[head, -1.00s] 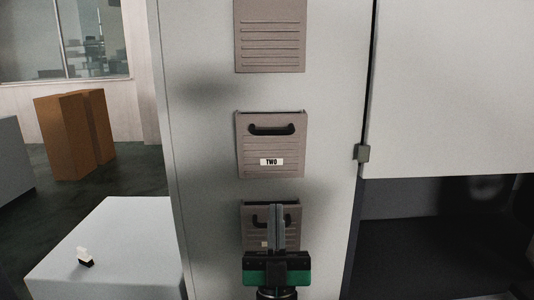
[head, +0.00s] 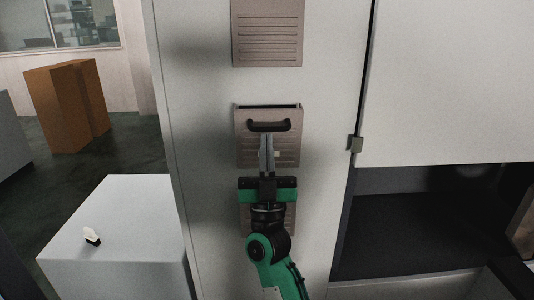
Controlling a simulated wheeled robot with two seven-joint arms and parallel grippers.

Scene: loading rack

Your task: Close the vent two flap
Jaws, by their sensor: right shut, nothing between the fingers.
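The vent two flap (head: 246,144) is a brown-grey ribbed panel on the light grey cabinet face, with a black handle (head: 268,126) near its top. A dark gap shows along its top edge, so it stands slightly open there. My right gripper (head: 267,140) is shut and empty. It points up in front of this flap, with its fingertips just below the handle; whether they touch the flap I cannot tell. The fingers hide most of the TWO label. My left gripper is not in view.
Another ribbed vent panel (head: 267,35) is above. A lower flap (head: 290,216) is mostly hidden by my right arm. A grey box (head: 110,245) with a small white-and-black object (head: 92,236) stands at the left. A dark opening (head: 420,225) lies at the right.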

